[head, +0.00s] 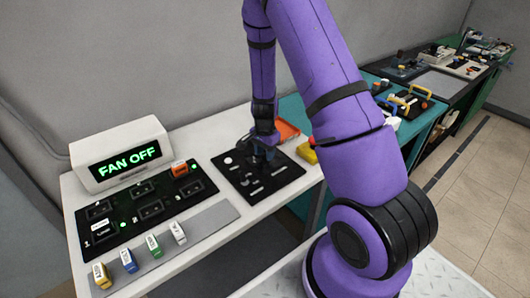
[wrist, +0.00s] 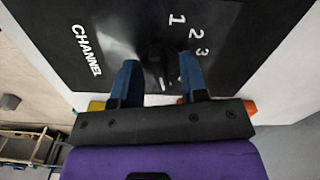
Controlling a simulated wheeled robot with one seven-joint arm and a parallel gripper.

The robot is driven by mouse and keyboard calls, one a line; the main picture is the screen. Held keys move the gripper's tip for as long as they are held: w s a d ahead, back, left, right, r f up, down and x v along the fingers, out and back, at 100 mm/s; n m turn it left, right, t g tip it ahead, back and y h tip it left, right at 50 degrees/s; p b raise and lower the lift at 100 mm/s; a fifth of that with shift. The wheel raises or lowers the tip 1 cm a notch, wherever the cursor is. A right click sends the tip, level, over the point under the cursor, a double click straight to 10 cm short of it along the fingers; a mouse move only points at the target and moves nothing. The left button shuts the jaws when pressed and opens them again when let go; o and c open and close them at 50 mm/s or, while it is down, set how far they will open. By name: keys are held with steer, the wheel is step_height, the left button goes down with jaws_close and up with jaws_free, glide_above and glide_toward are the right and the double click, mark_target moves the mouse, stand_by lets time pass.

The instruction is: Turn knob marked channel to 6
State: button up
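The black panel (head: 232,173) with white markings lies on the white table, under my gripper (head: 262,152). In the wrist view the panel (wrist: 110,20) shows the word CHANNEL at left and the numbers 1, 2 and 3 at upper right. The dark channel knob (wrist: 155,58) stands between my two blue fingertips (wrist: 157,72). The fingers are apart, one on each side of the knob. Whether they touch it is unclear. A short white mark shows near the knob, but its setting is hard to read. Higher numbers are hidden behind the gripper. In the head view my gripper hides the knob.
A white box with a FAN OFF display (head: 128,155) stands on the white table (head: 195,135), left of the panel. Before it is a black socket board (head: 130,222) with coloured blocks. An orange object (head: 287,131) and a yellow one (head: 307,152) lie close to the panel.

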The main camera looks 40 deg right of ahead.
step_height(320, 180, up, 11)
stand_by(0.8)
steer(key=shift+f, duration=0.1)
step_height(320, 180, up, 12)
steer(key=n+t+y, duration=0.1)
steer(key=n, duration=0.3)
glide_above(264, 154)
steer(key=s+a, duration=0.3)
steer(key=a, duration=0.2)
steer(key=s+a+r+n+t, duration=0.1)
steer(key=s+a+r+n, duration=0.2)
steer(key=s+r, duration=0.4)
steer(key=s+a+r+n+t, duration=0.1)
steer(key=s+r+n, duration=0.3)
steer(key=s, duration=0.4)
steer(key=s+a+r+n+t+h, duration=0.1)
steer(key=s+a+r+n+t, duration=0.1)
steer(key=s+r, duration=0.5)
steer(key=shift+s+a+n, duration=0.65)
steer(key=shift+s+n, duration=0.1)
steer(key=shift+n, duration=0.15)
